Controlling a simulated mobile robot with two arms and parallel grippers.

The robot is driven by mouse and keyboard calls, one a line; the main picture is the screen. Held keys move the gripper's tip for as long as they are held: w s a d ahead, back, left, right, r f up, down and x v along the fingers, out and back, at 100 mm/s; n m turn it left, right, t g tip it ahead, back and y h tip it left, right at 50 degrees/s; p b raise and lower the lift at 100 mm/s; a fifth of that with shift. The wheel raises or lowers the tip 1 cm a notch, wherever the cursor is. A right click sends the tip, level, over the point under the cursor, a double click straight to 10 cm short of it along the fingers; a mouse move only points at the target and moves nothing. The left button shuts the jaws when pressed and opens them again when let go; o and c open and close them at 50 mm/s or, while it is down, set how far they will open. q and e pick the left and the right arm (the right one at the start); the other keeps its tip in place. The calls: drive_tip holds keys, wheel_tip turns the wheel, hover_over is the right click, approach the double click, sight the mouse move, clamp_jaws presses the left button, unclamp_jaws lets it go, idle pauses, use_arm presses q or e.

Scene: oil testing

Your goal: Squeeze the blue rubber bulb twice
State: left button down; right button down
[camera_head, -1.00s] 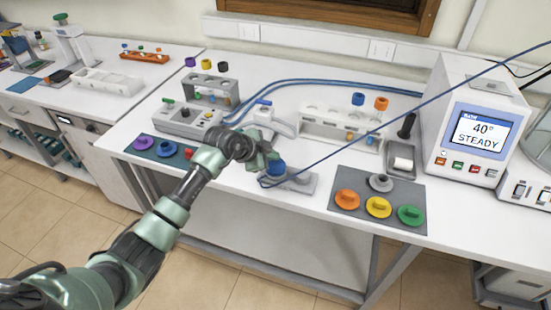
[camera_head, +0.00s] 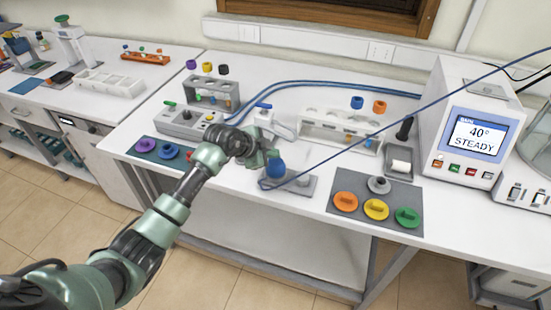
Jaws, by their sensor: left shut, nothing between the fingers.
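The blue rubber bulb (camera_head: 276,168) stands on a small grey base (camera_head: 300,186) near the front edge of the white bench. My left gripper (camera_head: 266,156) is just to the left of and behind the bulb's top. Its fingers are shut with nothing between them. The fingertips are small and partly hidden by the wrist, and I cannot tell whether they touch the bulb. My right gripper is not in view.
A grey mat (camera_head: 355,209) with coloured caps lies to the right. The bath unit (camera_head: 462,135) reads 40° STEADY. A white tube rack (camera_head: 338,128) stands behind, and a valve stand (camera_head: 272,122) stands behind my gripper. A blue line crosses the bench.

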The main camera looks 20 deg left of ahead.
sight(273, 163)
use_arm(q)
wheel_tip(273, 163, up, 5)
drive_tip(key=p, duration=0.5)
drive_tip(key=shift+r, duration=0.1)
idle(0.4)
idle(0.3)
